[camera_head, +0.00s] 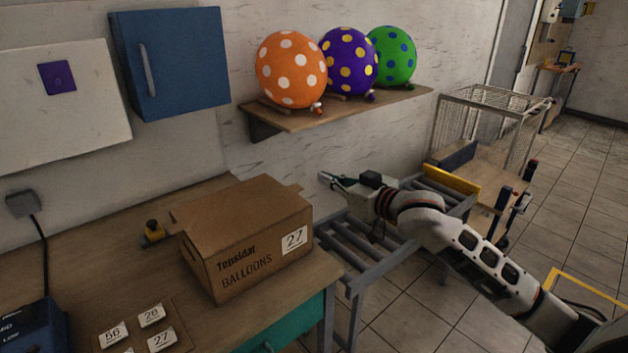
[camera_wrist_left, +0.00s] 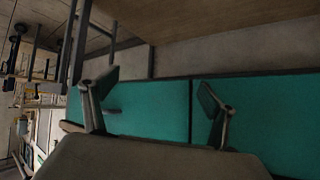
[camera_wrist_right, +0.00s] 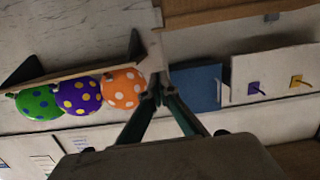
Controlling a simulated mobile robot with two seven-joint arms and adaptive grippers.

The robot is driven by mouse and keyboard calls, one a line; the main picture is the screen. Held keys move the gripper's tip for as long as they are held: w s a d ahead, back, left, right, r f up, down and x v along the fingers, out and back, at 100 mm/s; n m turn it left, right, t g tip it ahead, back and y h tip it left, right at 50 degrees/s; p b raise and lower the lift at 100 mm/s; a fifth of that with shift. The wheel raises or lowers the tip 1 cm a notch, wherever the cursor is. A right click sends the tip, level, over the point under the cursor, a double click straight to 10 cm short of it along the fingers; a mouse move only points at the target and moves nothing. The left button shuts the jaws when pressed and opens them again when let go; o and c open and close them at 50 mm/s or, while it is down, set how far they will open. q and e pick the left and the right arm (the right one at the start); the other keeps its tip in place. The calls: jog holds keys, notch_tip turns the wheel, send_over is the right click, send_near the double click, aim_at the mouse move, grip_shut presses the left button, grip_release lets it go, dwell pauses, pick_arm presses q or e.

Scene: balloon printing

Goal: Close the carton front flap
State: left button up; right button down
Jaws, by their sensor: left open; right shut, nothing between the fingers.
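The brown carton (camera_head: 262,252) stands on the wooden table, its printed side and "27" label facing me. Its top (camera_head: 240,208) looks mostly covered by flaps, with small edges sticking out at its left and right ends. I cannot tell for sure which flap is the front one. My right gripper (camera_head: 327,179) is shut and empty, just right of the carton's far right corner and apart from it. Its fingertips meet in the right wrist view (camera_wrist_right: 157,92). My left gripper (camera_wrist_left: 155,98) is open and empty in front of the teal drawers; the head view does not show it.
A roller conveyor (camera_head: 365,245) adjoins on the right. A shelf (camera_head: 340,109) with three dotted balloons and a blue cabinet (camera_head: 185,65) hang behind. Teal drawers (camera_wrist_left: 150,110) face my left gripper.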

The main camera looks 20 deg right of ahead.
pick_arm(q)
jog(key=shift+a+p, duration=0.1)
jog(key=shift+p, duration=0.3)
pick_arm(e)
jog(key=w+a+f, duration=0.3)
jog(key=w+f, duration=0.3)
jog(key=w, duration=0.2)
jog(key=shift+w+a, duration=0.2)
jog(key=shift+a, duration=0.1)
pick_arm(q)
jog(key=shift+f, duration=0.1)
